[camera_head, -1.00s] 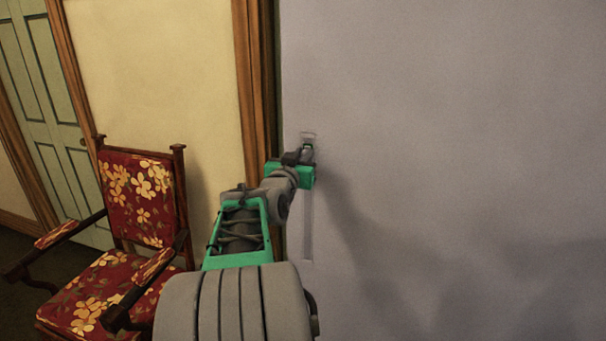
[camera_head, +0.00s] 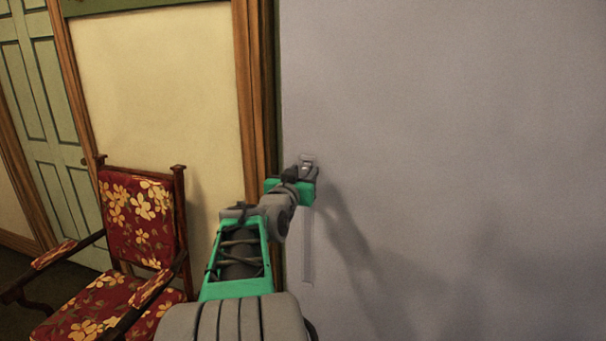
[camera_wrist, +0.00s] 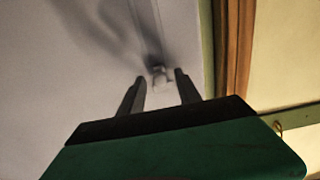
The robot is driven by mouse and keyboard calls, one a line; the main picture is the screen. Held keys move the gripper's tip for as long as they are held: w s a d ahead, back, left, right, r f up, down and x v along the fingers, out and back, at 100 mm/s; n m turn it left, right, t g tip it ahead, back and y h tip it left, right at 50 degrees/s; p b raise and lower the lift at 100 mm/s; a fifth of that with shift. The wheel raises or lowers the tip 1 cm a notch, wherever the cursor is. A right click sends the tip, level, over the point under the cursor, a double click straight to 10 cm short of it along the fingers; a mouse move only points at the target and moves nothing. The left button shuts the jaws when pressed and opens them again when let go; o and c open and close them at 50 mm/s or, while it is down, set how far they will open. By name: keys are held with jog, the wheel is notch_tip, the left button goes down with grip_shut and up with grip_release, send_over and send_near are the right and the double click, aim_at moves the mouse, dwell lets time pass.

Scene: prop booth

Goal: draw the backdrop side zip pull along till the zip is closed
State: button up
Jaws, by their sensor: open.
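The backdrop (camera_head: 450,130) is a large grey upright panel. Its zip track (camera_head: 308,245) is a thin vertical strip near the panel's left edge; it also shows in the wrist view (camera_wrist: 148,25). The zip pull (camera_wrist: 159,77) is a small pale piece at the end of the track, by the upper end in the head view. My gripper (camera_wrist: 159,80) is open, with one finger on each side of the pull in the picture. I cannot tell whether either finger touches it. In the head view my gripper (camera_head: 306,171) largely hides the pull.
A wooden door frame (camera_head: 255,90) stands just left of the backdrop. A red floral armchair (camera_head: 140,215) stands at the left, close to my arm. A green panelled door (camera_head: 38,105) is behind it. The backdrop right of the zip is clear.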

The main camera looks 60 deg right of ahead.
jog(key=shift+a, duration=0.15)
jog(key=s+a+b, duration=0.1)
jog(key=a+b, duration=0.1)
jog(key=a, duration=0.5)
jog(key=shift+s+a, duration=0.15)
jog(key=shift+a, duration=0.1)
